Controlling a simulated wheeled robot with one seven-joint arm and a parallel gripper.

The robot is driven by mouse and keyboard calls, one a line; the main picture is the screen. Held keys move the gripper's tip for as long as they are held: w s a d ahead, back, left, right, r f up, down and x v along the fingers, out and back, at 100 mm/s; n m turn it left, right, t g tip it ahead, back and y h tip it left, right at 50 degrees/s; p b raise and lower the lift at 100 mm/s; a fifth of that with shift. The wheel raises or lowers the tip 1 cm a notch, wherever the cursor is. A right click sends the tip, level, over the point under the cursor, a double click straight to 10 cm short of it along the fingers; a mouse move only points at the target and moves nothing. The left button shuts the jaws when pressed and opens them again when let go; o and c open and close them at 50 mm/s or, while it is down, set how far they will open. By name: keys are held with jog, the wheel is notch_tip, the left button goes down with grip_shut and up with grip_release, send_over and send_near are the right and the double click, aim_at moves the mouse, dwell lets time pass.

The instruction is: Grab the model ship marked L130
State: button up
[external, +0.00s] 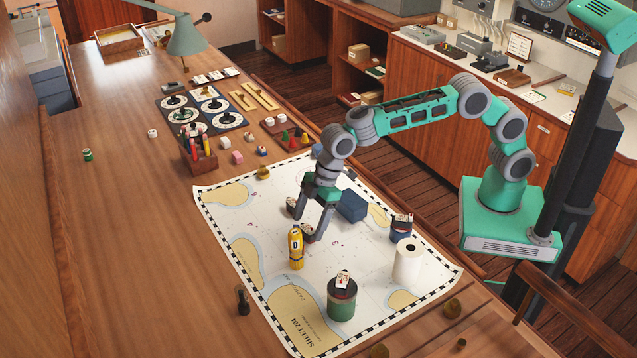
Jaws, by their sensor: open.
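My gripper (301,219) is low over the chart, pointing down with its fingers apart. Small dark and pale shapes show at its fingertips; I cannot tell whether they are finger pads or small models. A small white and red model (343,279) sits on top of a green and dark cylinder (341,303) nearer the front. Another white and red model (403,220) sits on a dark blue block (400,236) right of my gripper. The marking L130 is not readable on anything here.
The chart (292,290) lies on a wooden table (120,220). A yellow bottle (296,248) stands close in front of my gripper, a blue box (352,206) close right, and a white roll (407,264) farther right. A pen holder (199,155) stands behind left. The table's left is mostly clear.

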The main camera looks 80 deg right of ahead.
jog(key=shift+x, duration=0.9)
jog(key=shift+r, duration=0.1)
jog(key=c, duration=1.5)
jog(key=shift+o, duration=0.2)
jog(key=shift+r, duration=0.1)
